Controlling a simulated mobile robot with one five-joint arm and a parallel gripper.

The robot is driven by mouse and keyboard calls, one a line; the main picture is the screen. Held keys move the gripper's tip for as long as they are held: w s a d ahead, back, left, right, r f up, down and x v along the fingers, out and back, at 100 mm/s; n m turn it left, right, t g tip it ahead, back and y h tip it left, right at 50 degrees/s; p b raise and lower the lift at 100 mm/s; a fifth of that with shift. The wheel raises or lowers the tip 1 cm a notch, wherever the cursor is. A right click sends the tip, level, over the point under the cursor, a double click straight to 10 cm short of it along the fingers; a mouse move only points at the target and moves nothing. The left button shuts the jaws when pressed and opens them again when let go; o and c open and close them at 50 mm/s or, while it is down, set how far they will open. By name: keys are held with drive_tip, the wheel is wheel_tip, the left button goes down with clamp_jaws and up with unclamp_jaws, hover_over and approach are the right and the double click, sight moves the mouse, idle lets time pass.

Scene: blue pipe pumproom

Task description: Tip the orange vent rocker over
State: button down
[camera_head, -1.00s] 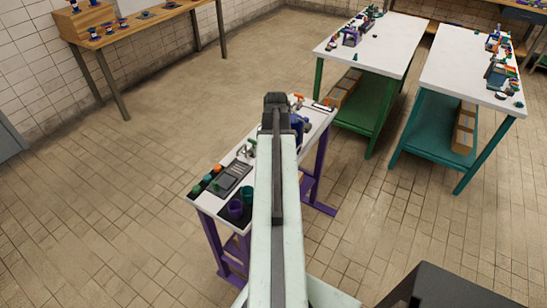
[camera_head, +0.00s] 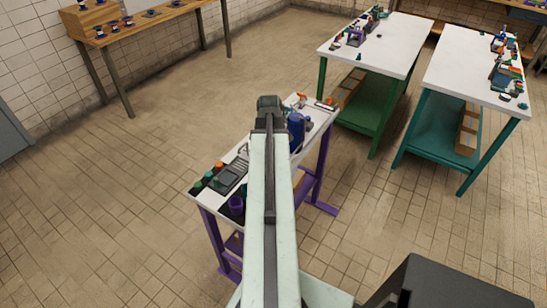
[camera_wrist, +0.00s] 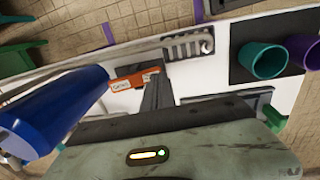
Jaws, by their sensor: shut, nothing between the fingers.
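The orange vent rocker (camera_wrist: 135,80) shows in the wrist view as a small orange piece with a white label, on the white tabletop. My gripper (camera_wrist: 158,78) is shut and empty; its dark fingers lie over the right part of the rocker in this view. Whether they touch it I cannot tell. In the head view my arm covers the middle of the table, and I cannot make out the rocker there with certainty.
A blue cylinder (camera_wrist: 58,108) stands close left of my fingers; it also shows in the head view (camera_head: 295,130). A grey looped pipe (camera_wrist: 188,45), a teal cup (camera_wrist: 262,60) and a purple cup (camera_wrist: 304,48) lie to the right. The narrow table (camera_head: 205,197) has purple legs.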

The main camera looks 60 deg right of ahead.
drive_tip(key=shift+r, duration=0.1)
drive_tip(key=a+r+p, duration=0.4)
drive_tip(key=r+p, duration=0.9)
drive_tip(key=shift+r, duration=0.15)
drive_tip(key=shift+w, duration=0.1)
